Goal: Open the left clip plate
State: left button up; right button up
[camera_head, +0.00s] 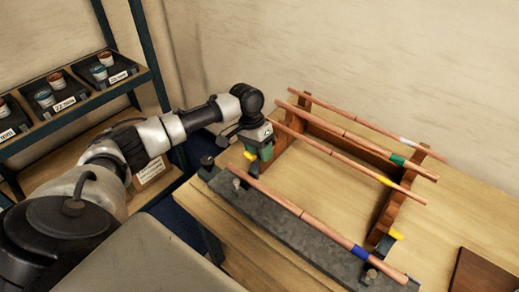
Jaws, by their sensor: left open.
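My left gripper (257,139) reaches in from the left and points down over the left end of the wooden pipe rack. It is open. Its fingers are small and partly merge with the parts below. A small yellow tab (250,155), seemingly part of the left clip plate, shows just under the gripper, with a dark green part (265,152) beside it. I cannot tell whether the fingers touch the tab. The plate is mostly hidden by the gripper. A similar yellow tab (396,236) shows at the right end of the rack. My right gripper is out of view.
Copper pipes with white (406,140), green (397,159), yellow (385,181) and blue (360,253) bands lie across the rack. A grey bar (285,227) runs along the front. A shelf (75,115) with labelled trays stands left. A brown board (480,275) lies right.

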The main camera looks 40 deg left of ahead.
pick_arm(q)
jog(key=shift+s+d+f, duration=0.1)
jog(key=shift+s+f, duration=0.05)
jog(key=shift+f, duration=0.05)
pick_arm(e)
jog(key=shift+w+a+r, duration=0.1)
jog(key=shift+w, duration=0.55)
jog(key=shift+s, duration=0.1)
pick_arm(q)
jog(key=shift+c, duration=0.8)
grip_shut()
jog(key=shift+w+d+r+g+p, duration=0.1)
jog(key=shift+w+g+p, duration=0.35)
jog(key=shift+p, duration=0.5)
jog(key=shift+w+f+g+p, duration=0.25)
jog(key=shift+f+g, duration=0.25)
jog(key=shift+g, duration=0.25)
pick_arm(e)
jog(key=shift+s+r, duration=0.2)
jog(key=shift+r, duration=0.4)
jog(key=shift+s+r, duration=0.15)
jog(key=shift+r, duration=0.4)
